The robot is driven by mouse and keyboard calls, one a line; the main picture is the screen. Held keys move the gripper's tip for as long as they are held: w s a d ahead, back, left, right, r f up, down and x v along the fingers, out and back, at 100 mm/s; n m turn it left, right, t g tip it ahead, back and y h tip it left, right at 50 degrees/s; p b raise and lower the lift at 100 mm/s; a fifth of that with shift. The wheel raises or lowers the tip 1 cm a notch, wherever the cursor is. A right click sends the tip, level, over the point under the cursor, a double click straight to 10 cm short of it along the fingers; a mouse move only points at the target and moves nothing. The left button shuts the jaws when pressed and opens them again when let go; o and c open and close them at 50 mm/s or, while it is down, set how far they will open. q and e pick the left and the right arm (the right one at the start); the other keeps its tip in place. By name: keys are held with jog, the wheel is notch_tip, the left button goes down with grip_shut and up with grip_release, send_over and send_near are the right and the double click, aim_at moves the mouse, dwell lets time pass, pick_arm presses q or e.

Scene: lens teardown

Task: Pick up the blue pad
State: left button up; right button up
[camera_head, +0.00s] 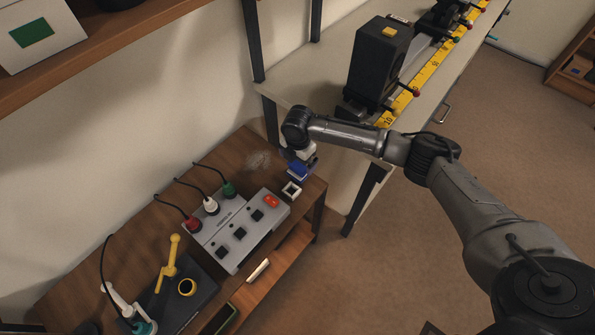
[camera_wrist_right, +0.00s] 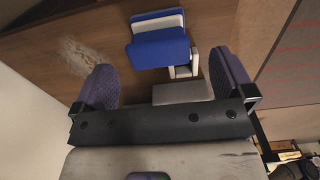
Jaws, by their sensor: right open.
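The blue pad (camera_head: 298,170) lies near the right end of the brown wooden bench, just below my right gripper (camera_head: 303,156). In the right wrist view the blue pad (camera_wrist_right: 160,48) shows ahead of the fingers, with a white part along its far side. My right gripper (camera_wrist_right: 164,80) is open, with its two purple finger pads apart. The blue pad lies roughly in line with the space between them, and no contact shows. In the head view the gripper partly covers the pad. My left gripper is not in view.
A small white square piece (camera_head: 291,189) sits close to the pad. A grey box with black buttons (camera_head: 236,231) stands left of it, with cabled plugs behind. A pale table (camera_head: 335,85) with a black device (camera_head: 376,62) rises behind my right arm. The wall is at the left.

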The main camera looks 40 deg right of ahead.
aim_at(297, 165)
notch_tip(297, 165, down, 5)
jog(key=shift+a+r+b, duration=0.15)
jog(key=shift+r+b, duration=0.05)
jog(key=shift+b, duration=1.05)
jog(key=shift+f, duration=0.3)
jog(key=shift+c, duration=0.3)
jog(key=c, duration=1)
jog(key=shift+r, duration=0.1)
jog(key=shift+r, duration=0.1)
